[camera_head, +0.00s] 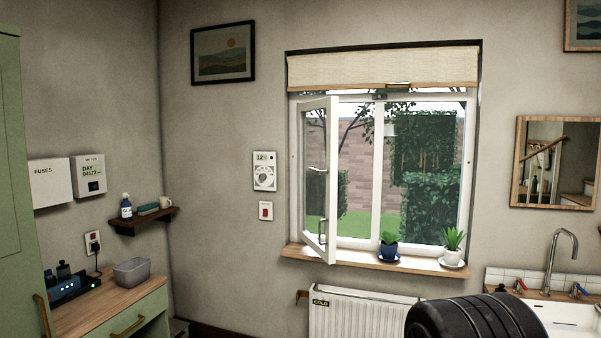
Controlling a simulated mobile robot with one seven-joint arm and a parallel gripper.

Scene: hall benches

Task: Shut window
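The window (377,170) is in the middle of the head view, in a white frame set into the wall. Its left sash (333,195) is hinged at the left and stands swung open into the room. A handle (321,232) shows low on the sash, and another metal fitting (317,169) shows higher up. The right pane appears to sit flush in the frame. My gripper is not in view. A dark ribbed rounded part, apparently of my arm, fills the bottom right, well below the sash.
The wooden sill (345,258) bears a blue-potted plant (389,251) and a white-potted plant (453,252) at the right. A radiator (355,314) stands below. A rolled blind (385,68) hangs above. A sink with a tap (563,258) is at the right, a counter at the left.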

